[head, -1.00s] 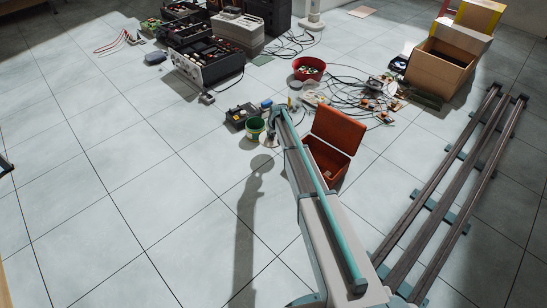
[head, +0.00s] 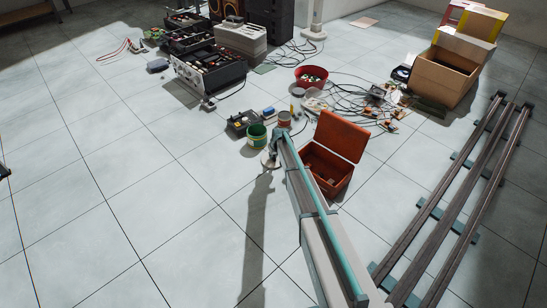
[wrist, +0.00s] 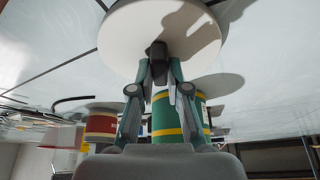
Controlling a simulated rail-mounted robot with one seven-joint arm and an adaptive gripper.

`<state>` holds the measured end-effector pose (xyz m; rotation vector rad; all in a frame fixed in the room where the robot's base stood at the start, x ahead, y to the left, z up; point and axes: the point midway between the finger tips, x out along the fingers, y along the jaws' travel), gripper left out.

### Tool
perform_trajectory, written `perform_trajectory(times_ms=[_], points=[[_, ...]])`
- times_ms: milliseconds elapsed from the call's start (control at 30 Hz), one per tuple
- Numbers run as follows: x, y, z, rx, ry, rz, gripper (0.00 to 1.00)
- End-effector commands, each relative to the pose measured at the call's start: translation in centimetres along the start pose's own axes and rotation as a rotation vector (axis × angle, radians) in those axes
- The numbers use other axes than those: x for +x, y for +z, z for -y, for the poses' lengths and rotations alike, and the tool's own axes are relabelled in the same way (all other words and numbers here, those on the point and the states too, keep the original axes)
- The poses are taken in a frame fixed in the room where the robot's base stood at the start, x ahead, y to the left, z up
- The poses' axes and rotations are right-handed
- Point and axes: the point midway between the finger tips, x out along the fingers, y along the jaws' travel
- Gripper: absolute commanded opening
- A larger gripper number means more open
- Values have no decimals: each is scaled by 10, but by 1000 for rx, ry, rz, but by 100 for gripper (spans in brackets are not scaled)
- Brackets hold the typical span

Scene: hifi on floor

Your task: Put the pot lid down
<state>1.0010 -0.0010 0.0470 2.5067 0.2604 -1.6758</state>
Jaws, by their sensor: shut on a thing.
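The pot lid is a pale round disc with a dark knob. In the wrist view the lid (wrist: 125,35) fills the top middle, and my gripper (wrist: 160,62) is shut on its knob. In the head view the lid (head: 267,161) is small and partly hidden by my gripper (head: 272,150). The green pot (head: 257,138) stands just behind and left of the lid, apart from it. The green pot with yellow bands (wrist: 162,120) also shows behind my fingers in the wrist view. I cannot tell whether the lid touches the floor.
A red can (head: 284,119) stands behind the green pot. An open orange box (head: 330,165) is right of my arm. A dark device (head: 238,124), a red bowl (head: 311,76) and loose cables lie farther back. The tiled floor at left and front is clear.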

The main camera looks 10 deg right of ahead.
Motion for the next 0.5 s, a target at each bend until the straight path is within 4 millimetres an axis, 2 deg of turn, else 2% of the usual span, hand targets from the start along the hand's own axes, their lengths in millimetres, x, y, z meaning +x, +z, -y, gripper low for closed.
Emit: perform_trajectory(times_ms=[267,300,433,500], points=[[1,0,0,0,0,0,0],[2,1,0,0,0,0,17],[2,1,0,0,0,0,39],[2,1,0,0,0,0,41]])
